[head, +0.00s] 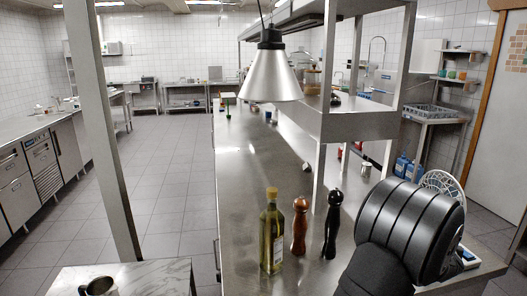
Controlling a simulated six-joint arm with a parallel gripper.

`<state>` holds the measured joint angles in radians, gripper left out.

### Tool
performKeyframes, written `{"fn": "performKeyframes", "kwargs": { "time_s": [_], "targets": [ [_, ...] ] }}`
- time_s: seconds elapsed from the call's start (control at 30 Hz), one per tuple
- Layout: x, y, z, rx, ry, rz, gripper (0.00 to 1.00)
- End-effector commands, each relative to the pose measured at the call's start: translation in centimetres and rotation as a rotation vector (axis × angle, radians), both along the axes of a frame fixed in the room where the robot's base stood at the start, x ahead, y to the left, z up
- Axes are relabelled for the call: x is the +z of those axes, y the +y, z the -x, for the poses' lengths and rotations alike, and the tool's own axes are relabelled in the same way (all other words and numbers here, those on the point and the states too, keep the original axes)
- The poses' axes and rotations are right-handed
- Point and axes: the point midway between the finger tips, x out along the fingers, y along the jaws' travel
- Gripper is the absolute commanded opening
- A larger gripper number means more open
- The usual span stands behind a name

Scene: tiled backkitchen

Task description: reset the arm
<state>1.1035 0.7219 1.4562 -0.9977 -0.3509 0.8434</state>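My gripper is not in view in the head view, so its fingers and anything in them cannot be seen. A dark rounded form (375,272) rises from the bottom edge at the right, in front of the steel counter (245,170). I cannot tell whether it is part of my arm. It overlaps a large black ridged shape (408,225) at the counter's right end.
An oil bottle (271,235), a brown mill (299,228) and a black mill (332,226) stand upright on the counter. A lamp (270,75) hangs above. The tiled aisle (165,190) is clear.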

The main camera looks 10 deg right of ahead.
Motion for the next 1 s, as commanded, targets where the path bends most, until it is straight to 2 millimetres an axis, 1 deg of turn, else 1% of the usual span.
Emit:
{"fn": "performKeyframes", "kwargs": {
  "time_s": [0.03,0.4,0.5,0.6,1.0],
  "targets": [
    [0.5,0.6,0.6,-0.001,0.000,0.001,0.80],
    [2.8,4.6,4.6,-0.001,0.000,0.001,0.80],
    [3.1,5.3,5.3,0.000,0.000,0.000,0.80],
    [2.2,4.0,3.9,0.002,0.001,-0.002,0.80],
    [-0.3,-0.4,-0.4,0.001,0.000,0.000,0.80]
  ]
}}
